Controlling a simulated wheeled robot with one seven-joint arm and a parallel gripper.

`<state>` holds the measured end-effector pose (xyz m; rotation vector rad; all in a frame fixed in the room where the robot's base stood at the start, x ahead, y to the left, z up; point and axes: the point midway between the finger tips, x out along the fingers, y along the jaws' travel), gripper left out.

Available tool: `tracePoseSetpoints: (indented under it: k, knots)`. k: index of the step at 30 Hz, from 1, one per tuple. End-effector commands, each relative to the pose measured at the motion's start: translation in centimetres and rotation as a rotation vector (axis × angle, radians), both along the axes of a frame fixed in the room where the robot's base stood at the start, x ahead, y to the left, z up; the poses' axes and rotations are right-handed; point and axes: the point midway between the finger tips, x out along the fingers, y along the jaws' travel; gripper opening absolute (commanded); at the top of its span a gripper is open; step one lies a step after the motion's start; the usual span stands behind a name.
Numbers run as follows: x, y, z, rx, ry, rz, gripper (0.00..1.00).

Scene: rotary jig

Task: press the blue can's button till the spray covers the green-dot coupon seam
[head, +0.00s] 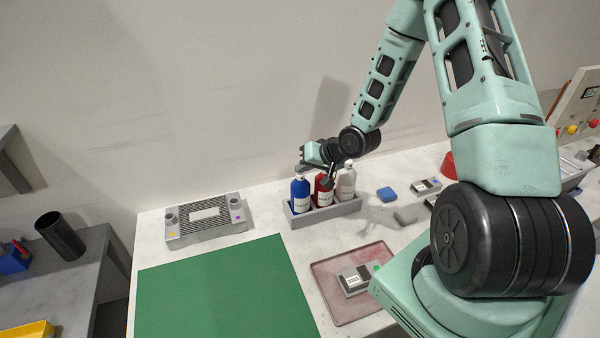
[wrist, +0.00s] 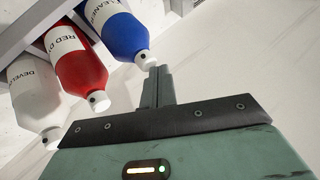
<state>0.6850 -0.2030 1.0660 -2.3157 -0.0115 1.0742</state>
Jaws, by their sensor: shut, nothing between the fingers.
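The blue can (head: 301,194) stands upright in a grey rack, at the left end of the row. Its label reads "CLEANE…" in the wrist view (wrist: 124,36), and its white button cap (wrist: 146,60) faces my fingers. My gripper (head: 302,168) is shut and empty, with its fingertips (wrist: 160,70) right by that cap; I cannot tell whether they touch it. The green-dot coupon (head: 353,281) is a grey block with a white label. It lies on a pinkish tray (head: 326,275), close to my arm's base in the picture. No spray shows on it.
A red can (head: 323,192) and a white can (head: 346,184) share the rack (head: 320,217). A green mat (head: 220,290) lies at front left, and a grey fixture (head: 190,232) behind it. A blue block (head: 387,194) and a blue-dot coupon (head: 425,186) lie right of the rack.

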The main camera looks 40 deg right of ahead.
Motion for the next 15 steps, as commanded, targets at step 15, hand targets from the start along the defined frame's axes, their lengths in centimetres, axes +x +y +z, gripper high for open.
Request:
tracePoseSetpoints:
  k: [15]
  knots:
    - [-0.04, -0.01, -0.84, 0.000, 0.001, 0.000, 0.00]
